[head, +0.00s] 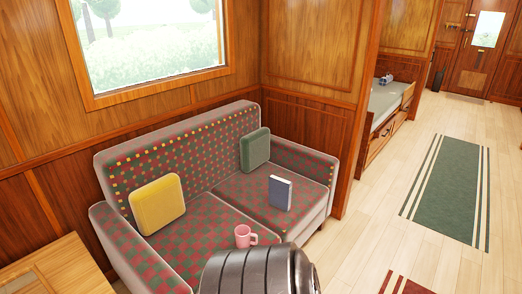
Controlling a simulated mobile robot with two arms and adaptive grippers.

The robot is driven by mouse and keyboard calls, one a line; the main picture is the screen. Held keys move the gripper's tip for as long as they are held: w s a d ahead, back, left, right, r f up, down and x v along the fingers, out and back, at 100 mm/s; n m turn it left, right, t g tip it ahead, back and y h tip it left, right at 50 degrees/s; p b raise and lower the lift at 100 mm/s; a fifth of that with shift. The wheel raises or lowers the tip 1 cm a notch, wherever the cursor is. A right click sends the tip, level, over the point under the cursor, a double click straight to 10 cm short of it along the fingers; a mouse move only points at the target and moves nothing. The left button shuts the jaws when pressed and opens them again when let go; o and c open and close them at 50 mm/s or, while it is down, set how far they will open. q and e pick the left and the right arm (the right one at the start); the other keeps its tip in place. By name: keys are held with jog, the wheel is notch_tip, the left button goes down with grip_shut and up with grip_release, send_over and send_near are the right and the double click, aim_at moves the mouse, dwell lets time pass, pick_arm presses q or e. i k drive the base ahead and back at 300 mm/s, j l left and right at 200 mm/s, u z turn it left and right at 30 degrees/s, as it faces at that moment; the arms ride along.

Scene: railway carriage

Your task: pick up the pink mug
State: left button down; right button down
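The pink mug (243,237) stands upright on the front part of the checked sofa seat (185,245). Its handle points to the right. A dark ribbed part of my own body covers the bottom middle of the head view, just below and in front of the mug. Neither of my grippers can be seen in this view.
On the sofa are a yellow cushion (157,205), a green cushion (255,149) and a blue book (280,193) standing upright. A wooden table (62,272) is at the lower left. The floor to the right is open, with a green striped rug (446,190).

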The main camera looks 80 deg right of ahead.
aim_at(243, 234)
jog(key=z, duration=2.55)
jog(key=i+l, duration=0.2)
jog(key=l, duration=0.15)
jog(key=i+l+u, duration=0.1)
jog(key=l, duration=0.25)
jog(key=i+l, duration=0.2)
jog(key=l, duration=0.2)
jog(key=i+l+u, duration=0.1)
jog(key=l, duration=0.25)
jog(key=i, duration=0.1)
